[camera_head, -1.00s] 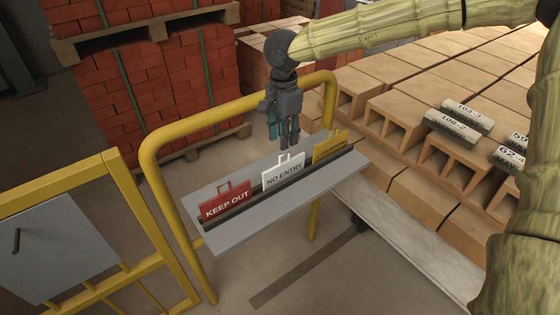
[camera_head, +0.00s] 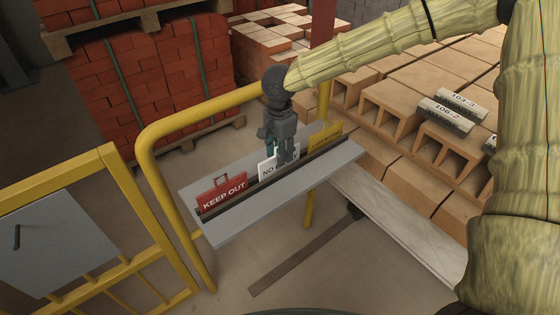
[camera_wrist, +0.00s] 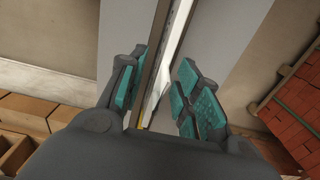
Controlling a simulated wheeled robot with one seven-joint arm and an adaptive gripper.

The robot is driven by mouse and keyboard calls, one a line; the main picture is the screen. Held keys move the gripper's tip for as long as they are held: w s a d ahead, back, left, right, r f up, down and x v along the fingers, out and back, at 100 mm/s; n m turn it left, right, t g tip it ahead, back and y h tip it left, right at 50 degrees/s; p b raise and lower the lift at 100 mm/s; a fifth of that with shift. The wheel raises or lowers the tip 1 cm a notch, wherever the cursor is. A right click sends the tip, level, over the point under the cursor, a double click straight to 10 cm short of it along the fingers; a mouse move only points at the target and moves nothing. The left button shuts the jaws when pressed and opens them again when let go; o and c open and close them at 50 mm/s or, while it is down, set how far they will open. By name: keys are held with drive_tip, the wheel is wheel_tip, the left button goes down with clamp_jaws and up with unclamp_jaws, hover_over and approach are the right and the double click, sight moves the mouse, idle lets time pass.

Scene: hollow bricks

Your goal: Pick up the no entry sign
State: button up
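The white no entry sign (camera_head: 266,168) stands upright in the slot of a grey shelf (camera_head: 224,227), between a red keep out sign (camera_head: 222,194) and a yellow sign (camera_head: 325,137). My gripper (camera_head: 284,160) is down at the no entry sign and hides its middle and right part. In the wrist view my gripper (camera_wrist: 163,95) is open, with teal finger pads on both sides of the white sign (camera_wrist: 166,70), seen edge-on. A gap shows between the sign and the right pads. The left pad is close to the dark slot rail.
A yellow tube rail (camera_head: 200,120) runs behind the shelf. Hollow bricks (camera_head: 400,110) with numbered grey blocks (camera_head: 453,118) lie at the right. Red brick stacks (camera_head: 140,90) stand behind. A yellow gate (camera_head: 130,190) is at the left.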

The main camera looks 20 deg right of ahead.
drive_tip(key=shift+f, duration=0.45)
drive_tip(key=shift+c, duration=0.5)
clamp_jaws()
drive_tip(key=shift+r, duration=0.1)
drive_tip(key=shift+r, duration=0.5)
wheel_tip(320, 180, up, 2)
drive_tip(key=shift+r+b, duration=0.1)
drive_tip(key=shift+b, duration=0.3)
drive_tip(key=s+a+r+b, duration=0.1)
drive_tip(key=s+a, duration=0.1)
drive_tip(key=s, duration=0.5)
drive_tip(key=s+a+b, duration=0.1)
drive_tip(key=s+a, duration=0.1)
drive_tip(key=s, duration=0.6)
drive_tip(key=shift+s+a+r, duration=0.25)
drive_tip(key=shift+a+r, duration=0.05)
drive_tip(key=shift+r, duration=0.05)
